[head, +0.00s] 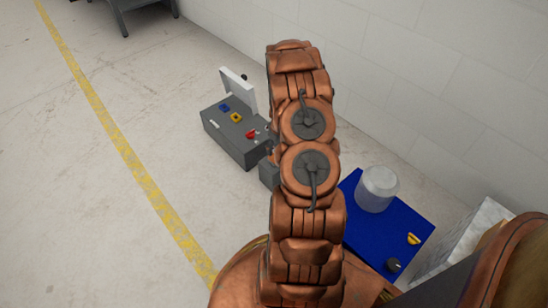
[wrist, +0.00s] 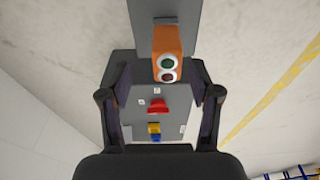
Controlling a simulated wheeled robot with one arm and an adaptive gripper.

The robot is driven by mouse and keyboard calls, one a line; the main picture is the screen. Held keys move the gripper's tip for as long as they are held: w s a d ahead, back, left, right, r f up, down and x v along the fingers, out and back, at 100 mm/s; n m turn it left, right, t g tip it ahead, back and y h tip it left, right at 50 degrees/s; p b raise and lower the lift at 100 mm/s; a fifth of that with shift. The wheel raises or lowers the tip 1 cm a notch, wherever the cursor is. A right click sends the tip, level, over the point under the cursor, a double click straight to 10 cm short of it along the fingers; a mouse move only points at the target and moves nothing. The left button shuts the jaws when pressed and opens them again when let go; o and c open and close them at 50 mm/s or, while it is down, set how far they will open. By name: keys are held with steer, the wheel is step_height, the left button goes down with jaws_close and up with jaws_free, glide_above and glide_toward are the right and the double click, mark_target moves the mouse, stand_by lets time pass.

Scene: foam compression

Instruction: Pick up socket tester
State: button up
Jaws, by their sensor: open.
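A grey box (head: 222,133) carries red, yellow and blue parts and a raised white panel (head: 238,90). A blue surface (head: 357,235) at right holds a translucent container (head: 377,188), a yellow piece (head: 413,239) and a dark knob (head: 393,264).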

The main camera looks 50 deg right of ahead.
steer(key=shift+w+a+f+b, duration=0.15)
steer(key=shift+f+b, duration=0.3)
steer(key=shift+f, duration=0.55)
steer(key=shift+w+a+f+b, duration=0.15)
steer(key=shift+f+b, duration=0.25)
steer(key=shift+f, duration=0.6)
steer(key=shift+w+a+f+b, duration=0.1)
steer(key=shift+w+f+b, duration=0.25)
steer(key=shift+f, duration=0.65)
steer(key=shift+s, duration=0.1)
jaws_close()
